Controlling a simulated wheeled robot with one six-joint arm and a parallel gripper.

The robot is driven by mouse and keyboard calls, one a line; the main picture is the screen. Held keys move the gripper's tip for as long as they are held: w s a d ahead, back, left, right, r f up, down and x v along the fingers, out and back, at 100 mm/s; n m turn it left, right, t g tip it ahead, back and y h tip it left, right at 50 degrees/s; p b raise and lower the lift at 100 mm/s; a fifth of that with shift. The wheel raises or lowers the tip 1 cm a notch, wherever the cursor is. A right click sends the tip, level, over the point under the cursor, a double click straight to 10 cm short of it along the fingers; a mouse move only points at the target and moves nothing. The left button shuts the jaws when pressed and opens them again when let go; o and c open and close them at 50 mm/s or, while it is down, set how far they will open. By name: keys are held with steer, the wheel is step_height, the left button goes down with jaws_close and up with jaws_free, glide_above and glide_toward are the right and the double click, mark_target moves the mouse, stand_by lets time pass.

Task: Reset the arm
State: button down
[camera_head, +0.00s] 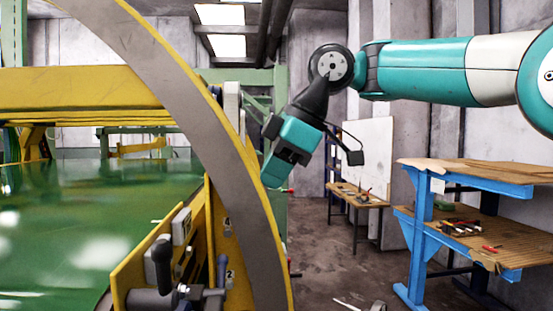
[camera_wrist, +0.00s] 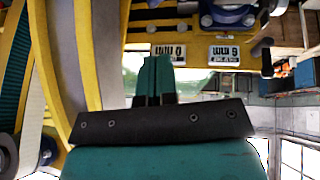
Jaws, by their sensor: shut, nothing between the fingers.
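My arm reaches in from the right of the head view, its teal and white links running level and then bending down at a round wrist joint. My gripper (camera_head: 266,180) hangs tilted down and left, close beside the grey and yellow curved ring (camera_head: 187,82). The ring's edge is near the fingertips, and I cannot tell whether they touch. In the wrist view my gripper (camera_wrist: 155,76) shows its teal fingers together, with nothing between them. The curved ring (camera_wrist: 75,45) also shows there at the left.
A yellow panel with levers (camera_head: 155,262) stands at the lower left, beside a green surface (camera_head: 70,215). A blue workbench (camera_head: 485,175) with tools is at the right. A small table (camera_head: 358,200) stands at the back. The floor between ring and workbench is mostly open.

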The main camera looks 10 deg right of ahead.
steer(key=shift+d+r, duration=0.1)
steer(key=shift+r, duration=0.1)
steer(key=s+d+f+m+b, duration=0.2)
steer(key=s+f+m+b, duration=0.1)
steer(key=s+f, duration=0.5)
steer(key=s+d+f+m+g+b, duration=0.1)
steer(key=s+d+f+m+b, duration=0.2)
steer(key=s+f, duration=0.5)
steer(key=s+d+f+m+g+h+b, duration=0.1)
steer(key=s+d+f+m+b, duration=0.2)
steer(key=s+f, duration=0.4)
step_height(320, 180, down, 8)
steer(key=shift+s+d+f+m+b, duration=0.2)
steer(key=shift+s+m+b, duration=0.2)
steer(key=shift+m+b, duration=0.45)
steer(key=shift+a+r, duration=0.1)
